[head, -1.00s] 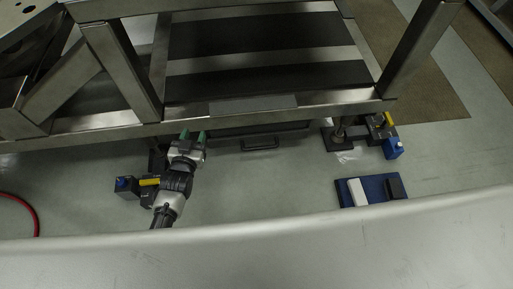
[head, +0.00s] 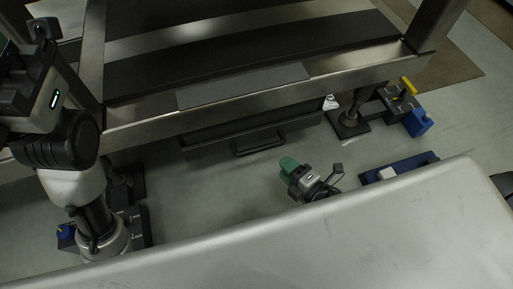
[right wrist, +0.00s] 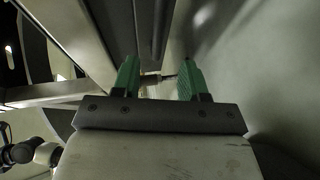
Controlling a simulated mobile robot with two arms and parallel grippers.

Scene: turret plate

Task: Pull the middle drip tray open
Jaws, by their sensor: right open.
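The middle drip tray (head: 205,141) shows in the head view as a dark front under the steel frame's front rail, with a black bar handle (head: 258,147) on it. It looks shut, or nearly so. My right gripper (head: 288,164) has green fingers and is just right of and below the handle in the picture, apart from it. In the right wrist view the two fingers (right wrist: 158,80) stand apart with nothing held. A small dark bar shows between them, too unclear to name. My left arm rises at the left of the head view; its fingertips are out of frame.
The steel frame (head: 240,107) spans the top of the head view. A foot with a blue-and-yellow device (head: 405,105) stands at right, near a blue mat (head: 415,162) with a white block. A pale metal surface (head: 300,240) fills the bottom.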

